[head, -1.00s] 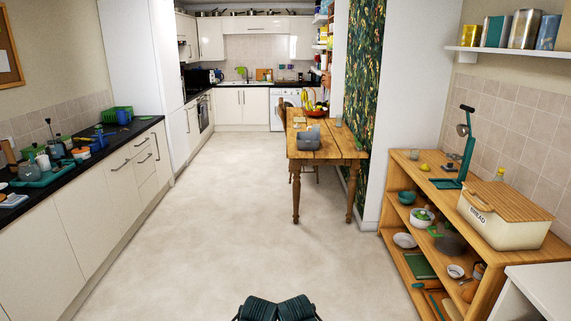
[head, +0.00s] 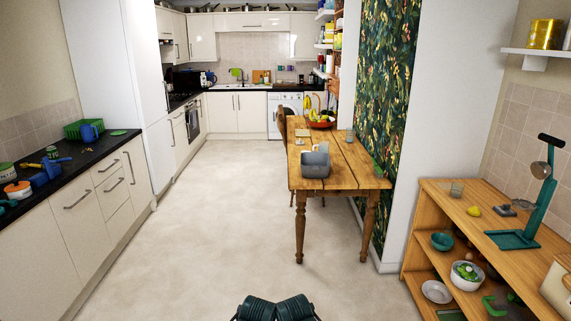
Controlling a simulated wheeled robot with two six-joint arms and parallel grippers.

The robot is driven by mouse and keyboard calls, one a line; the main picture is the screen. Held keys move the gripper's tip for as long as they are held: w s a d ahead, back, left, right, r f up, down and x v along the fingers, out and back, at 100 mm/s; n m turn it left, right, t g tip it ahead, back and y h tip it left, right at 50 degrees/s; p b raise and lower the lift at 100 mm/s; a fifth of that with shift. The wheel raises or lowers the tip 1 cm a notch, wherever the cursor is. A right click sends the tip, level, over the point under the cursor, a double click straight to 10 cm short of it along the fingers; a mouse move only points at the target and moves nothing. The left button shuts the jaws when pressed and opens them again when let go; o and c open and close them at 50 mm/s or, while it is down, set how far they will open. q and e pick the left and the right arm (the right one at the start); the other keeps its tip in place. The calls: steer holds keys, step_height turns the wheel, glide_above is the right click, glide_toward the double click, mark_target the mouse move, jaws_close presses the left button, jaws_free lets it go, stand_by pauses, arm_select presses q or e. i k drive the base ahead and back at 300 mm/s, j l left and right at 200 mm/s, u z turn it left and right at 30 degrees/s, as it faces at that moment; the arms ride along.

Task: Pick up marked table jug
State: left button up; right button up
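A wooden table (head: 350,178) stands ahead, right of the middle of the head view. A grey, box-like vessel (head: 315,164) stands near its left edge; I cannot tell if it is a jug. A small clear vessel (head: 350,135) stands farther back on the right. Neither gripper can be made out; only dark ribbed parts of my own body show at the bottom edge.
A fruit bowl (head: 321,122) with bananas is at the table's far end. A black-topped counter (head: 100,152) runs along the left. A wooden shelf unit (head: 470,215) stands at the right. The pale floor (head: 215,230) between them is clear.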

mark_target(323, 146)
steer(key=i, duration=2.4)
steer(key=i+l, duration=0.1)
steer(key=i, duration=2.3)
steer(key=j+u, duration=0.05)
steer(key=j, duration=0.05)
